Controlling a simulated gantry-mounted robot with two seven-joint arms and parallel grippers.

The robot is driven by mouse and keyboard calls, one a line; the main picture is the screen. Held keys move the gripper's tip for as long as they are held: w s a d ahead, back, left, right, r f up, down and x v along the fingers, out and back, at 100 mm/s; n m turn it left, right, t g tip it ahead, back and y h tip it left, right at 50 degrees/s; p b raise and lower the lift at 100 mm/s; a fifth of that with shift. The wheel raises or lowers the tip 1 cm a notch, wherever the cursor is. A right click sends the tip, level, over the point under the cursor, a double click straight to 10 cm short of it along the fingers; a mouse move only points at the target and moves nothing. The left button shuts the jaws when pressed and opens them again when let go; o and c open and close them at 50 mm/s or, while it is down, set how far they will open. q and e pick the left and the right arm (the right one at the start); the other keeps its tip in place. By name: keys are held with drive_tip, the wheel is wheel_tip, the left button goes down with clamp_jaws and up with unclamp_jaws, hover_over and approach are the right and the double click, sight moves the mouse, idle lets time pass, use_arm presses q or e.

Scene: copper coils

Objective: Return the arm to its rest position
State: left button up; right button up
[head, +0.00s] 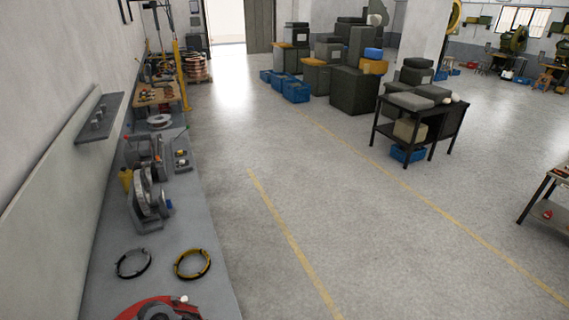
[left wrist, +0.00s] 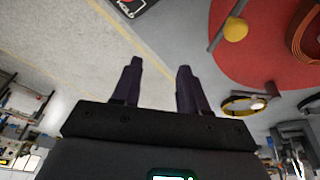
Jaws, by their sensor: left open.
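My left gripper (left wrist: 158,66) shows in the left wrist view with its two dark fingers apart and nothing between them. No arm of mine shows in the head view. A black-and-yellow coil (head: 178,272) and a dark grey coil (head: 119,271) lie side by side on the near bench. A yellowish coil (left wrist: 226,105) also shows in the left wrist view, right of the fingers and apart from them. A copper-coloured coil (left wrist: 300,38) sits at that view's right edge, on a red round surface (left wrist: 262,75). My right gripper is in neither view.
The grey bench (head: 212,290) runs along the left wall, with a grey winding machine (head: 148,200) on it. A red round device (head: 130,313) is cut off at the bottom. Floor right of the bench is clear up to a dark table (head: 410,125).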

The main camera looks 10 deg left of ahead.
use_arm(q)
drive_tip(key=s+d+r+m+t+h+p, duration=0.1)
drive_tip(key=s+d+r+m+t+p, duration=0.3)
drive_tip(key=d, duration=0.9)
drive_tip(key=s+a+r+n+g+y, duration=0.1)
drive_tip(key=s+a+r+n+g, duration=0.1)
drive_tip(key=s+r, duration=0.4)
drive_tip(key=s+a+r+n+g+y, duration=0.1)
drive_tip(key=s+a+r, duration=0.4)
drive_tip(key=s, duration=0.6)
drive_tip(key=shift+r+n+g+p, duration=0.35)
drive_tip(key=shift+n+g+p, duration=0.05)
drive_tip(key=shift+n+p, duration=0.1)
